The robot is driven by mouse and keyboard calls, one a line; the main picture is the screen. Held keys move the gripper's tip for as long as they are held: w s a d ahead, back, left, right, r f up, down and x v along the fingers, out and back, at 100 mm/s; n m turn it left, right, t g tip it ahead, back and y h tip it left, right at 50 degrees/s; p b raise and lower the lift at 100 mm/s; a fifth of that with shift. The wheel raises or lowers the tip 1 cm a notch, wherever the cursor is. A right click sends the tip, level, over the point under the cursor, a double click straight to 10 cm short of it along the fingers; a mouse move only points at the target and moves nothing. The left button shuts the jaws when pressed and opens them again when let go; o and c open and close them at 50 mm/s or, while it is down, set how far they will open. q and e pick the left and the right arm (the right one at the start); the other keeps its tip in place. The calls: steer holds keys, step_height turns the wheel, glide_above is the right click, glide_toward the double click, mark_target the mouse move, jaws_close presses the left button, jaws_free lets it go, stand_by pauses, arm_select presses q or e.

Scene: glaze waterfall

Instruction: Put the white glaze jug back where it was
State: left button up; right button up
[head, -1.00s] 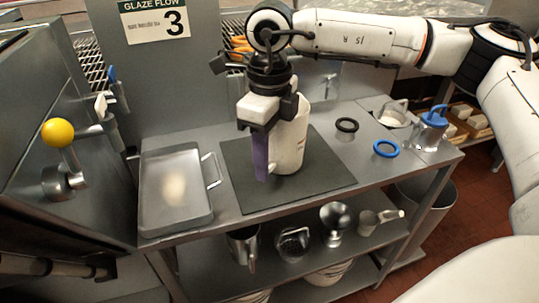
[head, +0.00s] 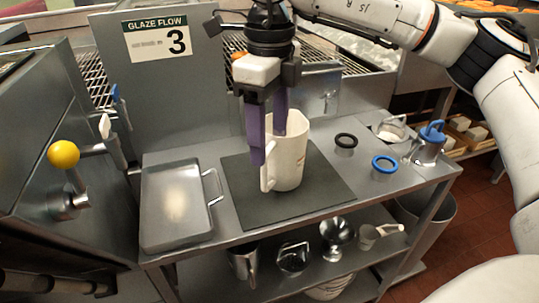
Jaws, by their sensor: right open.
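The white glaze jug (head: 289,158) stands upright on a dark square mat (head: 240,211) on the steel bench. Its handle is on the side facing left and toward me. My right gripper (head: 269,148) is open, its purple fingers pointing down at the jug's left side. One finger hangs outside by the handle. The other is near the jug's rim; whether it is inside or behind the rim I cannot tell. My left gripper is not in view.
A metal tray (head: 176,205) with a side handle lies left of the mat. A black ring (head: 346,141) and a blue ring (head: 384,164) lie to the right. A blue-handled metal container (head: 428,147) stands near the right edge. A lever with a yellow knob (head: 63,154) juts out at left.

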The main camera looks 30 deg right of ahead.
steer(key=shift+r, duration=1.55)
